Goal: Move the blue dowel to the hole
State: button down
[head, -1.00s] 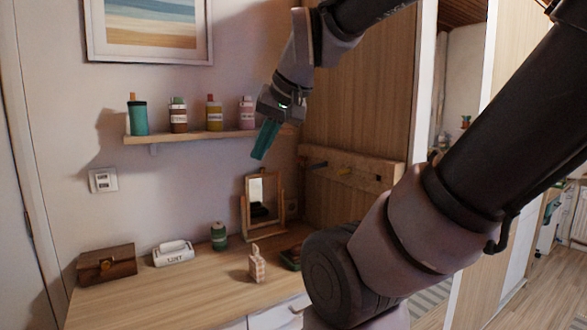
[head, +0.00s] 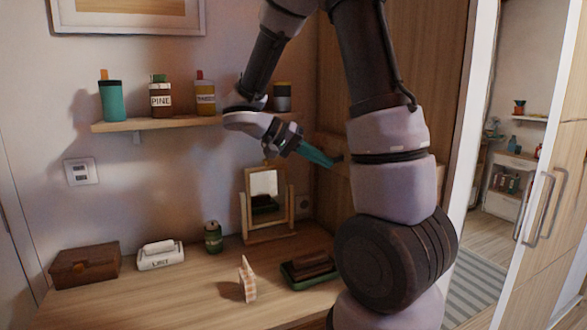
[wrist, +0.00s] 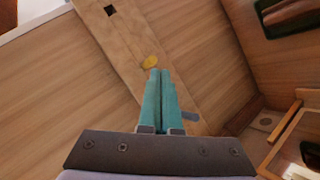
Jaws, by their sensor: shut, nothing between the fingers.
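The blue dowel (wrist: 191,116) sticks out of a wooden board (wrist: 125,45) in the wrist view, just right of my fingers. A yellow dowel (wrist: 150,62) sits farther along the board, close to my fingertips in the picture. The dark square hole (wrist: 110,10) is beyond it, near the top edge of the view. My gripper (wrist: 160,72) has teal fingers pressed together and empty. In the head view my gripper (head: 329,162) points right toward the board, which my arm mostly hides there.
Below, the desk (head: 150,300) holds a mirror (head: 243,215), brown box (head: 85,265), white tissue box (head: 160,256), green can (head: 213,238) and green tray (head: 300,281).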

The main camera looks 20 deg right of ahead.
jog(key=w+a+f+m+t+h, duration=0.1)
jog(key=w+a+f+t+h, duration=0.25)
jog(key=w+h, duration=0.5)
jog(key=w+d+y, duration=0.2)
jog(key=d, duration=0.4)
jog(key=shift+f, duration=0.45)
jog(key=shift+d, duration=0.85)
jog(key=a, duration=1.3)
jog(key=shift+s+a, duration=0.2)
jog(key=shift+s, duration=0.05)
